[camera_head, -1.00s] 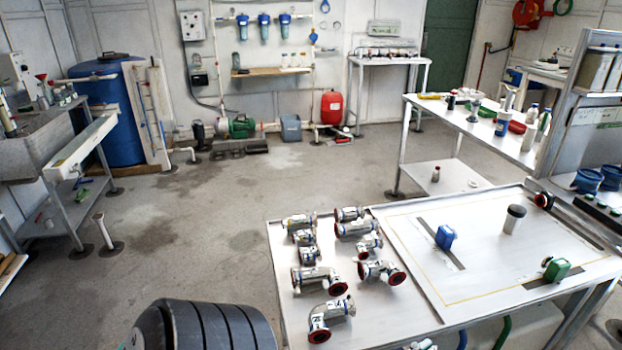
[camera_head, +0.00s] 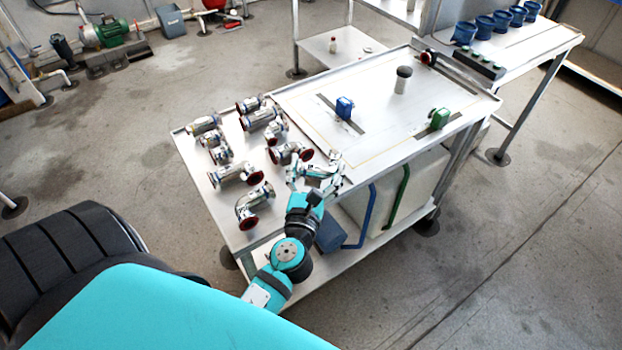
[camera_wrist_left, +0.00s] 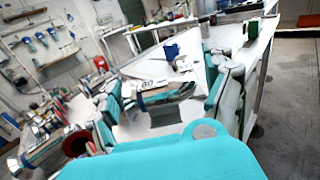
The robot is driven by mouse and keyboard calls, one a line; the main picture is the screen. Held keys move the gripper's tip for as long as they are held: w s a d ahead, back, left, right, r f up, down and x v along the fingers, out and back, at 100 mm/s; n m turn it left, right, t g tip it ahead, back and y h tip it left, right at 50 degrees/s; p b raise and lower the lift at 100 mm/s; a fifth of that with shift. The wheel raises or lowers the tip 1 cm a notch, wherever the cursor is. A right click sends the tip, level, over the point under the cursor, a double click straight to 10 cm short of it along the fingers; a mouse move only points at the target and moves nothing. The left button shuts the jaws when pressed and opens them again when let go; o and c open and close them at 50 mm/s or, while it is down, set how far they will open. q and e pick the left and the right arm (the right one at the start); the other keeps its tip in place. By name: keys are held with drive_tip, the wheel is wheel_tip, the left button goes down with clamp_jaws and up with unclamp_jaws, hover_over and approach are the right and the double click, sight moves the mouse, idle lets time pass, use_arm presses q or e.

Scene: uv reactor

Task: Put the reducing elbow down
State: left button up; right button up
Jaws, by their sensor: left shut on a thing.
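My left gripper (camera_head: 316,174) is over the near edge of the white cart top (camera_head: 245,236), beside the group of pipe fittings. It is shut on a silver metal fitting, the reducing elbow (camera_head: 323,168), partly covered by the fingers. In the left wrist view the elbow (camera_wrist_left: 168,94) lies between the two fingers, with a blue band and a pale label on it. I cannot tell whether it touches the cart top. My right gripper is not in view.
Several silver fittings with red-rimmed flanges, such as a bent one (camera_head: 252,205), crowd the cart's left part. On its right panel stand a blue block (camera_head: 344,107), a dark-capped cylinder (camera_head: 403,80) and a green block (camera_head: 439,118). Bare panel lies between them.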

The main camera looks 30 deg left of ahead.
sight(316, 186)
use_arm(q)
drive_tip(key=shift+f+b, duration=1.1)
drive_tip(key=shift+f, duration=1.2)
drive_tip(key=shift+f, duration=0.1)
drive_tip(key=o, duration=1.1)
drive_tip(key=shift+o, duration=0.9)
